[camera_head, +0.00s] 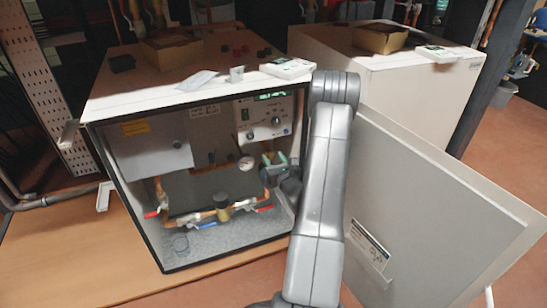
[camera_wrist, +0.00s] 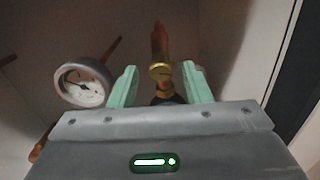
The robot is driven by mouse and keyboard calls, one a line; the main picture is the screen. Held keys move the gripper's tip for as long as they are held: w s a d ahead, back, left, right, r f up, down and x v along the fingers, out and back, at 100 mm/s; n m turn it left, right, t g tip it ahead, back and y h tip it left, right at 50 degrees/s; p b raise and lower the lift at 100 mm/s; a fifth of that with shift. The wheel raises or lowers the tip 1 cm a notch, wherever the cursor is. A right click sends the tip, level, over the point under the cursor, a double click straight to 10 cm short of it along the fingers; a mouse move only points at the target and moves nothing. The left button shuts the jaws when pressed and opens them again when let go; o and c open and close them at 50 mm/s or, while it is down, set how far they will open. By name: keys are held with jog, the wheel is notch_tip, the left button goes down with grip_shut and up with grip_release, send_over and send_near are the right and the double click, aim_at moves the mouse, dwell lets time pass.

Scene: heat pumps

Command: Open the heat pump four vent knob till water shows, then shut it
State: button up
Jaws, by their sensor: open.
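The open heat pump cabinet (camera_head: 97,130) stands on a wooden bench, and no number on it can be read. My gripper (camera_head: 274,159) reaches inside it at the right, under the control panel. In the wrist view my gripper (camera_wrist: 159,84) is open, with its two green fingers apart. A brass vent fitting (camera_wrist: 160,72) on a copper pipe shows between the fingers, with a dark part below it. I cannot tell whether a finger touches it. The gripper body hides what lies lower. No water shows.
A round gauge (camera_wrist: 85,84) is close left of the fingers, also in the head view (camera_head: 246,163). Pipes with red and blue handled valves (camera_head: 207,224) run below. The open door (camera_head: 430,215) stands right of my arm. The control panel (camera_head: 265,116) is above.

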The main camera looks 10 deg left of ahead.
jog(key=shift+w+a, duration=0.15)
jog(key=shift+w, duration=0.1)
grip_shut()
